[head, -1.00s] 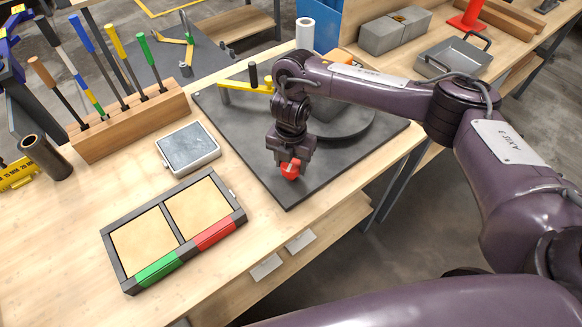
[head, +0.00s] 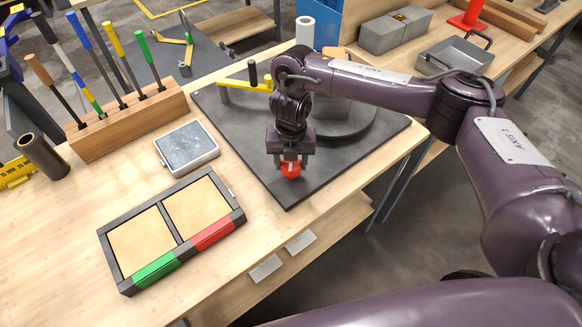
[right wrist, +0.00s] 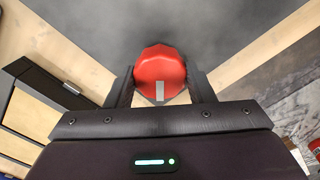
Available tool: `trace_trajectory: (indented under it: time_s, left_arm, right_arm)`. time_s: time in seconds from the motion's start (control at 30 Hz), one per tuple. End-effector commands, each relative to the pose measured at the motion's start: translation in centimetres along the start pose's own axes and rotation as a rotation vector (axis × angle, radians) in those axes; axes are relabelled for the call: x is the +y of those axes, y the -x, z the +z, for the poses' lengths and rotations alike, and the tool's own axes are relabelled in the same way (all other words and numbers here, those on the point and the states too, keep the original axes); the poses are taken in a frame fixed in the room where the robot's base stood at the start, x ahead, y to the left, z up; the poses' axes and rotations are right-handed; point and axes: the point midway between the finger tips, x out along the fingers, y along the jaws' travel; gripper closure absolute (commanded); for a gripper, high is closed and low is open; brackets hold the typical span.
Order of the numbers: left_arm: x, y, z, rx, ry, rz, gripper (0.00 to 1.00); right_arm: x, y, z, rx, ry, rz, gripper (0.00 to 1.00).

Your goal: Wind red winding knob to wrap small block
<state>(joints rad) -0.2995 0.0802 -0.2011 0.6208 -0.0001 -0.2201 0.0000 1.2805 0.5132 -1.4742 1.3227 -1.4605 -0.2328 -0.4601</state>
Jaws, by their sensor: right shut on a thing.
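The red winding knob (head: 291,170) sits at the near corner of the dark base plate (head: 285,197). My right gripper (head: 290,165) points down over the knob and is shut on it. In the right wrist view the knob (right wrist: 160,73) is faceted, with a light grey mark, and lies between the two dark fingers (right wrist: 160,88). A round dark turntable (head: 345,128) on the plate is partly hidden by my right arm. The small block cannot be made out; my arm covers the middle of the turntable. My left gripper is not in view.
A two-bay tray (head: 176,232) with green and red front strips lies left of the plate. A grey slab in a pale frame (head: 187,147) sits behind it. A wooden tool rack (head: 130,125), a yellow lever (head: 240,84) and a white roll (head: 305,32) stand farther back.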

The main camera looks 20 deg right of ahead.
Motion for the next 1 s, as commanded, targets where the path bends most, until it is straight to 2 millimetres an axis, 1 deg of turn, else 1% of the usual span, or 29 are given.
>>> trace_trajectory:
  time_s: [0.17,0.27,0.4,0.5,0.83,1.0]
  left_arm:
    - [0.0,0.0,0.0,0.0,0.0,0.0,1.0]
    - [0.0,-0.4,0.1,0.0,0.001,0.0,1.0]
    - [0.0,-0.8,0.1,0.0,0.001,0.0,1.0]
    - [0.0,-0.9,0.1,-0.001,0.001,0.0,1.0]
    - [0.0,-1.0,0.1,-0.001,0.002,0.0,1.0]
    - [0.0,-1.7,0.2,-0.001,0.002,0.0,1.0]
  right_arm:
    - [0.0,0.0,0.0,0.0,0.005,0.002,0.74]
    - [0.0,-0.1,0.1,-0.001,0.093,0.002,0.75]
    - [0.0,-0.1,0.0,0.0,0.274,0.001,0.74]
    - [0.0,-0.1,0.0,0.0,0.349,0.001,0.74]
    - [0.0,-0.1,0.0,0.001,0.382,0.001,0.74]
    - [0.0,-0.2,0.0,0.0,0.582,0.001,0.74]
